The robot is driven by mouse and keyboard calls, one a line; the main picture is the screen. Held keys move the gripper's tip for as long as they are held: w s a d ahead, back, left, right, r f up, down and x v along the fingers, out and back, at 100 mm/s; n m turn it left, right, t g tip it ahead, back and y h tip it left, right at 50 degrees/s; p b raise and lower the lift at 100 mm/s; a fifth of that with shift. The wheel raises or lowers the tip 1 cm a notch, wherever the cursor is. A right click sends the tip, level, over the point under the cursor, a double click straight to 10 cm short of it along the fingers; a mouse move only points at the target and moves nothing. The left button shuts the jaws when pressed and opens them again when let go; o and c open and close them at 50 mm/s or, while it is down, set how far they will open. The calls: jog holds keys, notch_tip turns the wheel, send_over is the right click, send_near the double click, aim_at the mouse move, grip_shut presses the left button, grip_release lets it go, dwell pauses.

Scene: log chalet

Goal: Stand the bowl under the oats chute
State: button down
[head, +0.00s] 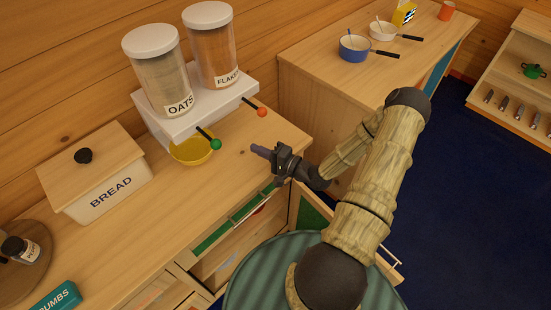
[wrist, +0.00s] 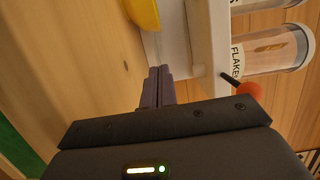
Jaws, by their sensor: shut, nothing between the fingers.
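The yellow bowl (head: 190,150) stands upright on the counter below the oats jar (head: 160,78), against the front of the white dispenser base. A black lever with a green knob (head: 216,144) reaches out over the bowl's right side. The oats chute itself is hidden. Part of the bowl (wrist: 143,12) shows at the top of the wrist view. My gripper (head: 256,149) is shut and empty over the counter, right of the bowl and apart from it. Its closed fingers (wrist: 158,78) point toward the white base (wrist: 207,60) in the wrist view.
The flakes jar (head: 213,48) with its red-knobbed lever (head: 261,112) stands beside the oats jar. A bread box (head: 96,172) is to the left. Drawers stand open below the counter's front edge. A blue pan (head: 354,48) and a white pan (head: 383,31) are on the far counter.

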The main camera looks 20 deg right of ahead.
aim_at(267, 165)
jog(key=v, duration=0.4)
jog(key=shift+s+d, duration=0.1)
jog(key=shift+s, duration=0.05)
